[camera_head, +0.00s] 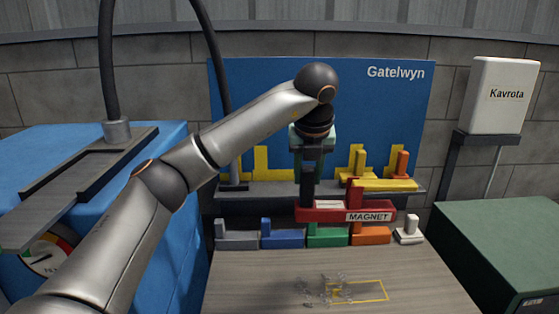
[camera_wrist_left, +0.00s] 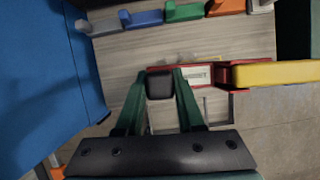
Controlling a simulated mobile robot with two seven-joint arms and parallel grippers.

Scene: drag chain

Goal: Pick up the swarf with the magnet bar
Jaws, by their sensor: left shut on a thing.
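My left gripper (camera_head: 308,166) is shut on the black upright grip of the red magnet bar (camera_head: 317,215), which has a white MAGNET label. In the left wrist view, the green fingers of the left gripper (camera_wrist_left: 162,74) close on the black grip (camera_wrist_left: 160,86). The red bar (camera_wrist_left: 225,88) extends to the right there. In the head view the bar appears level in front of the shelf, overlapping the coloured pieces. The grey swarf (camera_head: 338,290) lies on the wooden worktop, partly inside and partly left of a yellow outlined rectangle. My right gripper is not in view.
A row of grey, blue, green (camera_head: 327,236), orange and white pieces lines the worktop's back. A shelf (camera_head: 262,193) with yellow pieces (camera_head: 390,184) is behind. A blue cabinet (camera_head: 185,270) stands left, a green box (camera_head: 500,240) right.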

